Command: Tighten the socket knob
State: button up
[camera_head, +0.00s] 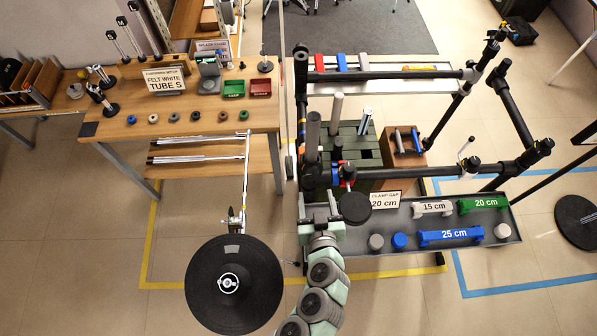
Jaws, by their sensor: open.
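My gripper (319,206) is at the end of the grey-green arm, at the front left end of the black tube frame. Its two fingers point away from me and stand apart, with nothing visible held between them. Just beyond the fingers is a dark clamp cluster on the frame, with a small red part (348,174) and a blue part (334,180). The socket knob may be in this cluster, but I cannot tell which part it is. A round black disc (355,208) lies right beside the gripper. The contact between fingers and cluster is too small to judge.
A grey tray (350,240) on the right holds blue, white and green spacer blocks. A large black round pad (233,284) stands left of the arm. The wooden table (190,130) at left holds small coloured knobs. Black tubes (430,170) cross above the tray.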

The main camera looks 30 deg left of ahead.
aim_at(313, 175)
jog(key=p+x, duration=0.3)
jog(key=x, duration=0.6)
jog(key=shift+w+r, duration=0.15)
jog(key=shift+w, duration=0.2)
jog(key=shift+w+a+f, duration=0.3)
jog(key=shift+w+f, duration=0.05)
jog(key=shift+w, duration=0.1)
jog(key=shift+c, duration=0.5)
grip_shut()
